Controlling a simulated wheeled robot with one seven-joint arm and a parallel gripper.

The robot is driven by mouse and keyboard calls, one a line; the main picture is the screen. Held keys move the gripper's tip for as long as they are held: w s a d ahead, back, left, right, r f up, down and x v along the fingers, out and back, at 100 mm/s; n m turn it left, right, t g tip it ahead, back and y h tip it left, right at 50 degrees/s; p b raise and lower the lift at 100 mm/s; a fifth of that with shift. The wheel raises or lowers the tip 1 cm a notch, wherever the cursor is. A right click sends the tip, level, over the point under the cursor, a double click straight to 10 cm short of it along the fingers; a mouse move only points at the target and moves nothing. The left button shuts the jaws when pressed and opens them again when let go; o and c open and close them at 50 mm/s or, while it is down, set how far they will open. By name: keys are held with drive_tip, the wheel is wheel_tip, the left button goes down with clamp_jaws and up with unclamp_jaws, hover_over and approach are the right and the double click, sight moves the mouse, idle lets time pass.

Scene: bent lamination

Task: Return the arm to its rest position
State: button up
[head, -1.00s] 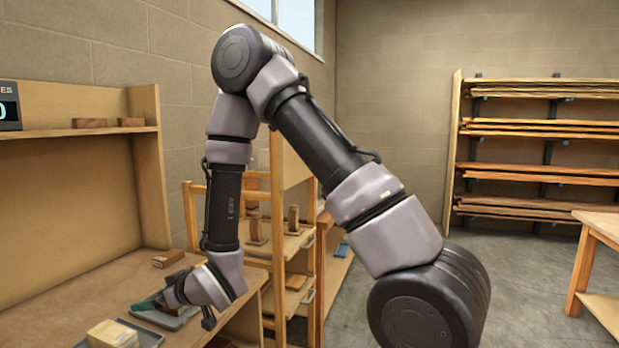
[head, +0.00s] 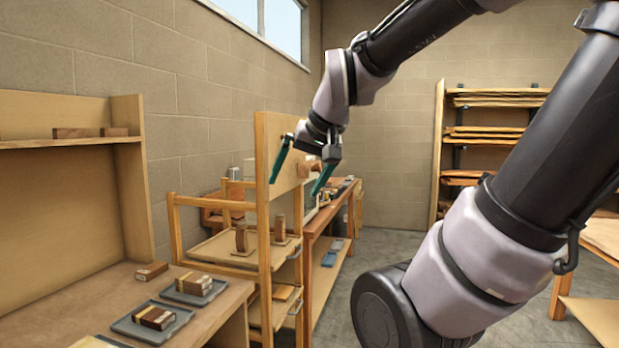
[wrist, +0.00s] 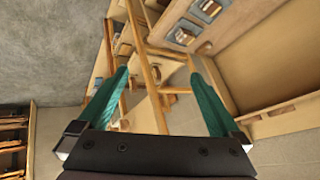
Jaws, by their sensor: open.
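My gripper (head: 300,178) is raised in the air in the head view, in front of the wooden cart. Its two teal fingers are spread apart with nothing between them. In the wrist view, my gripper (wrist: 160,95) also shows open and empty, with the cart and bench beyond it. My arm reaches in from the upper right of the head view, its elbow out of the picture.
A workbench (head: 60,310) at the left holds grey trays (head: 125,322) with wood blocks. A wooden cart (head: 265,285) stands beside it. A long table (head: 325,225) runs behind. A lumber rack (head: 440,150) stands at the back right. Grey floor shows between.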

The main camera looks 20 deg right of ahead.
drive_tip(key=shift+m, duration=0.5)
drive_tip(key=s, duration=0.2)
drive_tip(key=s+d+r, duration=0.1)
drive_tip(key=s, duration=0.1)
